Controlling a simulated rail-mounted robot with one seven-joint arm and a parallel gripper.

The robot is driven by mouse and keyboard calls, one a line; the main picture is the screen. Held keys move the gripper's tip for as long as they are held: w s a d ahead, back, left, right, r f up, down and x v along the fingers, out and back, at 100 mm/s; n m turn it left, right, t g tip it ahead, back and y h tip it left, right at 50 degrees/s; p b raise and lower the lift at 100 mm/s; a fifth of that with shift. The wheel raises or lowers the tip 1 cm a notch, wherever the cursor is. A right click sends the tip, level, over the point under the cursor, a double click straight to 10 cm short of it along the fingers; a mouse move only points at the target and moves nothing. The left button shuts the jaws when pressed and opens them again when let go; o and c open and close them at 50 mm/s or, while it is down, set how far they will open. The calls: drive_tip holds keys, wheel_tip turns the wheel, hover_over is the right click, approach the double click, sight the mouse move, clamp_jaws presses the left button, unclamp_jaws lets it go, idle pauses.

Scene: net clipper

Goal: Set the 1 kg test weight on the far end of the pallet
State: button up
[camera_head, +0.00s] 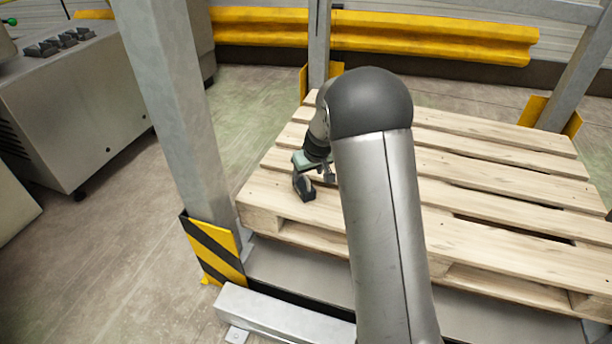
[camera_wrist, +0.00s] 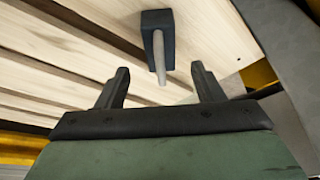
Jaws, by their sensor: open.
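The test weight, a dark block (camera_wrist: 154,22) with a slim grey bar, is on the pallet's boards in the wrist view. Its bar points back toward my gripper (camera_wrist: 159,74). My gripper is open, with one finger on each side of the bar's line and nothing visibly clamped. In the head view my gripper (camera_head: 315,174) is low over the near left corner of the wooden pallet (camera_head: 480,190). A dark shape there is partly mixed with the fingers, so the weight's outline is unclear. My arm hides part of the pallet's middle and far side.
A grey post (camera_head: 175,110) with a striped yellow guard (camera_head: 212,250) stands left of the pallet. Another post (camera_head: 319,45) is behind it. A yellow barrier (camera_head: 400,35) runs along the back. A grey machine (camera_head: 75,105) stands at left. The pallet's visible right boards are clear.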

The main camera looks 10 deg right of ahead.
drive_tip(key=s+a+r+m+g+p, duration=0.1)
drive_tip(key=s+r, duration=0.4)
drive_tip(key=s, duration=0.4)
drive_tip(key=s+r+g, duration=0.1)
drive_tip(key=s+r, duration=0.4)
drive_tip(key=s, duration=0.4)
drive_tip(key=s+m+g+h, duration=0.1)
drive_tip(key=s+g, duration=0.1)
drive_tip(key=s, duration=1.8)
drive_tip(key=shift+s+d+f+m+g, duration=0.2)
drive_tip(key=shift+d+f+m+g, duration=0.05)
drive_tip(key=shift+f+m+g, duration=0.15)
drive_tip(key=shift+r, duration=0.1)
wheel_tip(320, 180, up, 6)
drive_tip(key=p, duration=0.5)
drive_tip(key=shift+s+f, duration=0.1)
drive_tip(key=shift+f, duration=0.15)
